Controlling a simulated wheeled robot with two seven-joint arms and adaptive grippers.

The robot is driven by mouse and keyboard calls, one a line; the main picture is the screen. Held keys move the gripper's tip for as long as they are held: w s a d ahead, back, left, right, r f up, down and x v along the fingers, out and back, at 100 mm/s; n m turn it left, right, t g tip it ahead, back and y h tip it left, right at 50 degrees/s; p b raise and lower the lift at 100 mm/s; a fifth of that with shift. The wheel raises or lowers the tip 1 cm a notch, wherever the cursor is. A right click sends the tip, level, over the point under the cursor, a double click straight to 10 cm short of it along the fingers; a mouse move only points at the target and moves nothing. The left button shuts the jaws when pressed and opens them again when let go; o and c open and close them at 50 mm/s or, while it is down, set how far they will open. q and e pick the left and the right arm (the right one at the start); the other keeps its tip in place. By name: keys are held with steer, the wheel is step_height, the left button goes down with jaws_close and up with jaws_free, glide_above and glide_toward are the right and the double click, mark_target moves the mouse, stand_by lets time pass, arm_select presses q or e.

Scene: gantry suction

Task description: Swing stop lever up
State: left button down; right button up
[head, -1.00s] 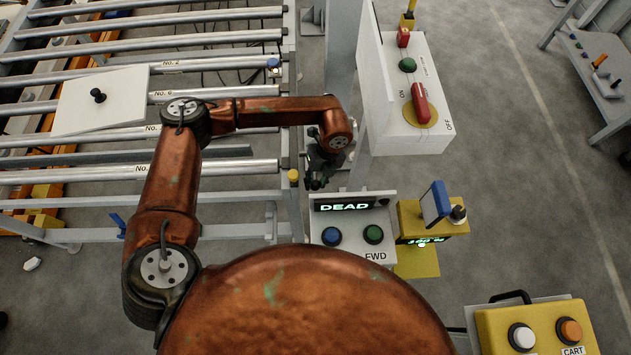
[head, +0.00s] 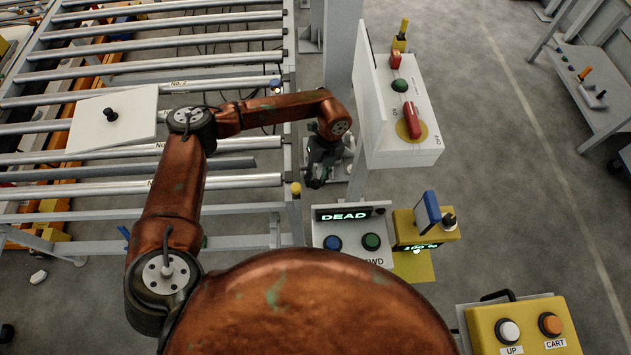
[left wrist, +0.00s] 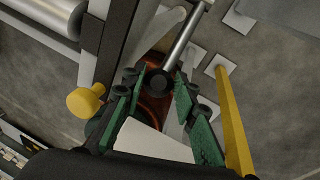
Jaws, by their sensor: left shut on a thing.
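My left gripper (head: 318,180) is at the right end of the roller conveyor, beside a yellow knob (head: 295,189). In the left wrist view its green fingers (left wrist: 158,84) stand on either side of the black ball end (left wrist: 158,81) of a metal rod (left wrist: 188,35), which I take for the stop lever. The gripper is shut on this lever, though finger contact is hard to see. The rod runs toward the upper right of that view. In the head view the lever is hidden by the gripper and arm. My right gripper is not in view.
A white switch box (head: 420,150) with a red handle stands right of the gripper. A panel reading DEAD (head: 345,240) and a yellow device (head: 425,228) are below it. A white plate (head: 110,135) lies on the rollers. A yellow bar (left wrist: 233,120) is close beside the right finger.

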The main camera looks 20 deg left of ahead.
arm_select(q)
steer(key=shift+w+a+r, duration=0.1)
steer(key=shift+w+a, duration=0.05)
steer(key=shift+w, duration=0.35)
steer(key=c, duration=2)
jaws_free()
steer(key=o, duration=0.5)
steer(key=shift+c, duration=0.2)
steer(key=shift+s, duration=0.15)
steer(key=v, duration=1.2)
